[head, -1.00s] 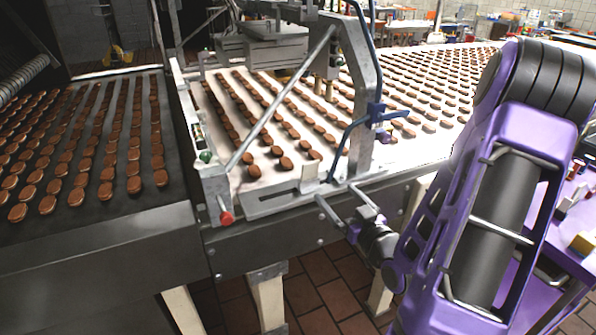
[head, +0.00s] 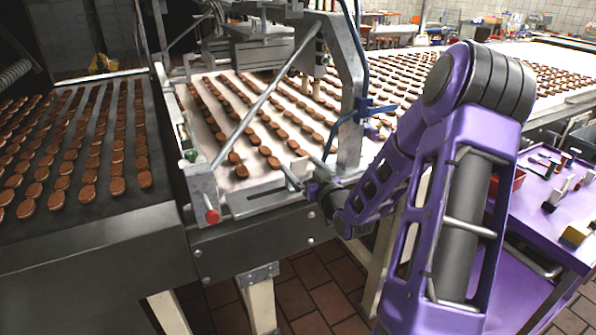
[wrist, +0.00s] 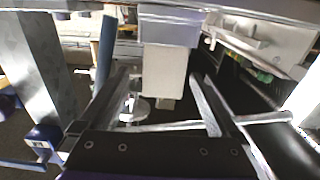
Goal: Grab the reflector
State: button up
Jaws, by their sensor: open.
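A pale, squarish block (wrist: 165,72), which looks like the reflector, shows in the wrist view ahead of my fingers, in the gap between them. In the head view a small pale piece (head: 300,167) stands at the front edge of the conveyor frame, partly covered by my fingers. My gripper (head: 297,166) reaches the machine's front edge, its fingers on either side of the piece as seen from the head. In the wrist view my gripper (wrist: 160,80) is open with nothing clamped. Whether the fingertips touch the block cannot be told.
The white conveyor (head: 215,125) carries rows of brown biscuits, with a dark belt (head: 70,205) at left. A metal upright (head: 350,90) and a diagonal rod (head: 265,95) stand close by my gripper. A red knob (head: 212,216) is at the frame corner. A purple table (head: 545,215) stands right.

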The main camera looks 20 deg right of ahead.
aim_at(298, 166)
jog(key=w, duration=0.4)
jog(key=shift+w+a+f, duration=0.2)
jog(key=shift+a+f, duration=0.1)
jog(key=shift+c, duration=0.3)
jog(key=c, duration=1.4)
